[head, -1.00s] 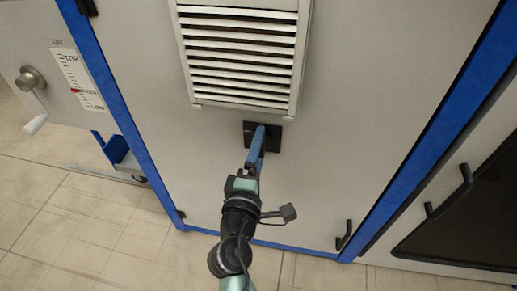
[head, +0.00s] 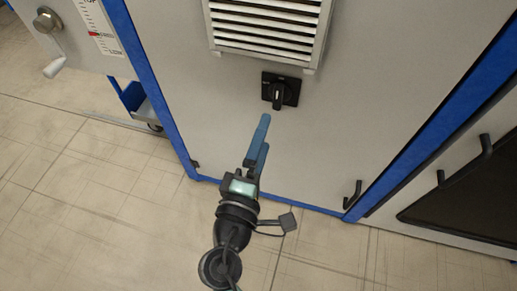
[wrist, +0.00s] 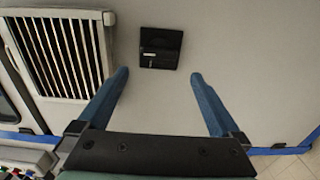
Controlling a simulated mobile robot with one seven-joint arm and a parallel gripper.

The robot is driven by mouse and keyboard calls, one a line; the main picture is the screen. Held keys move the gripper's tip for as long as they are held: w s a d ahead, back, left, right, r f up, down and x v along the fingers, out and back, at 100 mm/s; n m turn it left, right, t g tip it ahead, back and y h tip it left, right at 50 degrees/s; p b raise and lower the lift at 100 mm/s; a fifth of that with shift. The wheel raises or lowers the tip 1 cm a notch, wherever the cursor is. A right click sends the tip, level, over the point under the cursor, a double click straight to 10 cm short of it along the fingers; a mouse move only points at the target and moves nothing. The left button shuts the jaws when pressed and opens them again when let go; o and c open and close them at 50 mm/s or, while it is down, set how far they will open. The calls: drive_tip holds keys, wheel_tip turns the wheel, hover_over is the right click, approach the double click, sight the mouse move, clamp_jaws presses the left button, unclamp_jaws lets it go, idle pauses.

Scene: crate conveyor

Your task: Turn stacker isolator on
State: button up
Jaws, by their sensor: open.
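The isolator switch (head: 280,91) is a black square plate with a black rotary handle, on the grey cabinet panel just below the vent. In the head view its handle stands roughly upright, tilted slightly. The switch also shows in the wrist view (wrist: 160,48), beyond and between my fingertips. My gripper (head: 263,130) has blue fingers and is in front of the panel, below the switch and apart from it. In the wrist view my gripper (wrist: 160,76) is open and empty, its fingers wide apart. The small lettering on the switch is too small to read.
A slatted vent (head: 268,28) is above the switch. Blue frame posts (head: 160,100) edge the panel. A crank (head: 50,40) with a scale is at the far left. A black door handle (head: 352,194) is at the lower right. The tiled floor at the lower left is clear.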

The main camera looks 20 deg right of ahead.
drive_tip(key=shift+v, duration=1.4)
drive_tip(key=w+a+r+m+t+y, duration=0.1)
drive_tip(key=w+r+m+t, duration=0.15)
drive_tip(key=r, duration=0.75)
drive_tip(key=w+a+r+m+t+y, duration=0.15)
drive_tip(key=r+m, duration=0.25)
drive_tip(key=r, duration=0.5)
drive_tip(key=w+a+r+m+t, duration=0.1)
drive_tip(key=w+r+m+t, duration=0.2)
drive_tip(key=r, duration=0.7)
drive_tip(key=s+a+r+m+t+y+p, duration=0.1)
drive_tip(key=s+a+r+t+y, duration=0.15)
drive_tip(key=r, duration=0.45)
drive_tip(key=s+a+r+t+y+p, duration=0.1)
drive_tip(key=s+r+y, duration=0.25)
drive_tip(key=r, duration=0.35)
drive_tip(key=s+a+r+m+t+y, duration=0.1)
drive_tip(key=s+a+r+t+y, duration=0.15)
drive_tip(key=r, duration=0.55)
wheel_tip(320, 180, up, 31)
drive_tip(key=h+p, duration=0.1)
drive_tip(key=p, duration=3)
drive_tip(key=shift+d+f+g+p, duration=0.2)
drive_tip(key=shift+g+p, duration=0.1)
drive_tip(key=shift+p, duration=0.05)
drive_tip(key=shift+s, duration=0.15)
